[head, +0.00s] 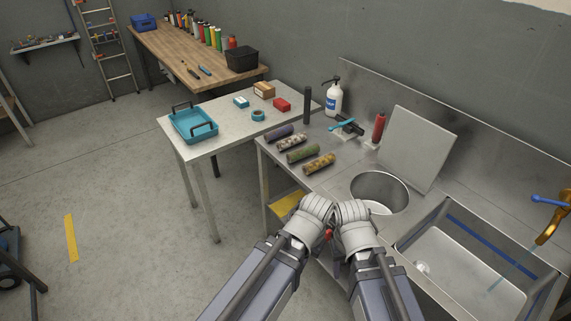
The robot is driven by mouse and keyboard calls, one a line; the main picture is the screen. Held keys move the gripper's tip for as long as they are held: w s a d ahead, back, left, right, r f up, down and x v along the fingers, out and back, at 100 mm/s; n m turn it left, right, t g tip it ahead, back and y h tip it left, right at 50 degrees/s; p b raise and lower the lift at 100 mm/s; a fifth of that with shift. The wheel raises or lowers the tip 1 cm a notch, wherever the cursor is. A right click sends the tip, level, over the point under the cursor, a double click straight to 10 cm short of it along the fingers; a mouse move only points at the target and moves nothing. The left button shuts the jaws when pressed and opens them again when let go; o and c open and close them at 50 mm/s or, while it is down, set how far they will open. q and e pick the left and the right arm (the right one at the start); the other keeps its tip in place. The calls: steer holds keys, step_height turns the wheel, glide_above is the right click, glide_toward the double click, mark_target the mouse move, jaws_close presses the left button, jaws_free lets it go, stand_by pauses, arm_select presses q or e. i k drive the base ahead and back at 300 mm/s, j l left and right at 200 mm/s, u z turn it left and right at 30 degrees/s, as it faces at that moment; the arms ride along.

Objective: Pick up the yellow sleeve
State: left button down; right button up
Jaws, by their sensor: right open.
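The yellow sleeve (319,163) is a patterned yellow-orange roll lying on the steel counter, at the near right end of a row of sleeves. A green sleeve (303,153), a floral pale sleeve (292,141) and a dark purple sleeve (278,133) lie beside it. My left gripper (317,207) and right gripper (351,210) are close together at the counter's front edge, nearer to me than the yellow sleeve and apart from it. The right one is open; nothing shows in it. The left one's fingers are hidden by its wrist.
A round basin (379,188) and a rectangular sink (465,270) are to the right. A cutting board (417,147) leans at the back near a red bottle (379,127) and a soap bottle (333,98). A side table (228,130) holds a teal tray (193,124).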

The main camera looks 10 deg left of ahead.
mark_target(328, 158)
steer(key=u, duration=0.15)
steer(key=i+j+z, duration=0.85)
steer(key=j, duration=0.15)
steer(key=k, duration=0.1)
